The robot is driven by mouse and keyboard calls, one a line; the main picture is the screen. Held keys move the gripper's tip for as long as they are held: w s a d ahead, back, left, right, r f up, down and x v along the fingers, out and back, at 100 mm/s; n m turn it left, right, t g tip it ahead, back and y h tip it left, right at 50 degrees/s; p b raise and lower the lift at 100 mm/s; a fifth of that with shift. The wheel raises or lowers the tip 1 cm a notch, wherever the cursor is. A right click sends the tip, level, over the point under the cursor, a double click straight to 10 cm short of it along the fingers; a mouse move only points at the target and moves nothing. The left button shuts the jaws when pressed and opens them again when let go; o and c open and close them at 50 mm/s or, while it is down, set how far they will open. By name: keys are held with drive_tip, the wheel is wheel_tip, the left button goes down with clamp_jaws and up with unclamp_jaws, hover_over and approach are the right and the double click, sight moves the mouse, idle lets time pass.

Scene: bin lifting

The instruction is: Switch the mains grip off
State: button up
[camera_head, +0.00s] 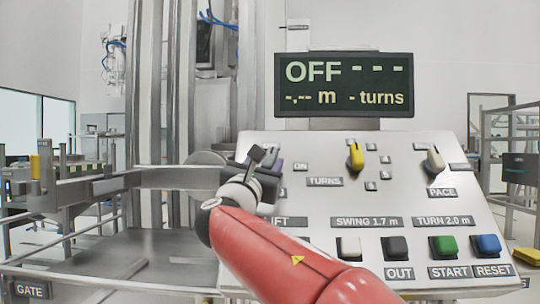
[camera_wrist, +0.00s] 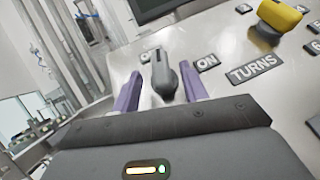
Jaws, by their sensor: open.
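The mains grip (camera_wrist: 162,78) is a dark grey lever on the sloped panel, left of the ON label (camera_wrist: 207,64). In the wrist view it stands between the two purple fingers of my gripper (camera_wrist: 161,70), which is open, one finger on either side. I see no clear contact. The grip's far end is near a label mostly hidden behind it. In the head view my gripper (camera_head: 264,160) is at the panel's upper left and hides the grip. The display (camera_head: 343,84) reads OFF with dashes.
Metal columns (camera_head: 180,90) and a rail (camera_head: 80,190) stand at left.

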sight(268, 159)
drive_tip(key=shift+p+x, duration=0.4)
drive_tip(key=shift+x, duration=1.5)
